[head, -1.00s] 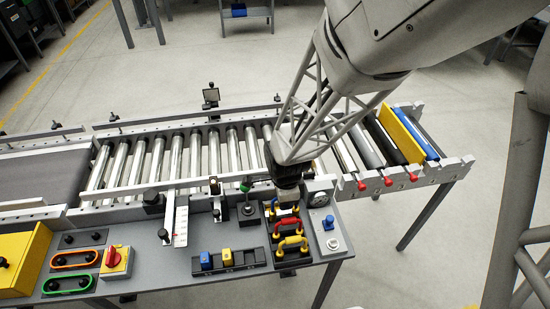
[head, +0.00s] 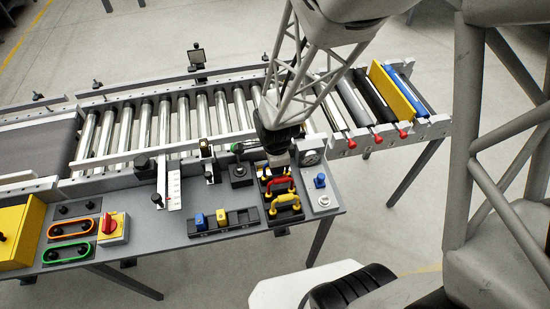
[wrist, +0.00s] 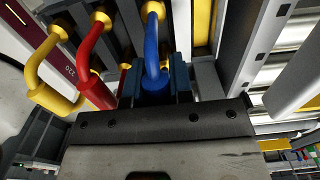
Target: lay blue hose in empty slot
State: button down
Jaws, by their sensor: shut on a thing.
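The blue hose (wrist: 152,45) is a short curved piece in the wrist view, with its lower end between my gripper's fingers (wrist: 154,88). Its upper end meets a yellow fitting (wrist: 152,10). A red hose (wrist: 92,45) and a yellow hose (wrist: 45,75) run beside it on the left. In the head view my gripper (head: 279,158) is low over the back of the dark hose holder (head: 272,215). The red hose (head: 280,185) and yellow hose (head: 285,203) arch in front of it. My gripper mostly hides the blue hose there. I cannot tell which slot is empty.
A gauge (head: 311,157) and a blue knob (head: 320,181) stand close right of the holder. A black rack with blue and yellow blocks (head: 222,217) lies to the left. The roller conveyor (head: 160,125) runs behind the panel.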

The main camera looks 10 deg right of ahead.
jog(key=shift+f, duration=0.3)
dwell(0.4)
jog(key=c, duration=0.5)
grip_release()
jog(key=shift+r, duration=0.2)
jog(key=shift+r, duration=3.8)
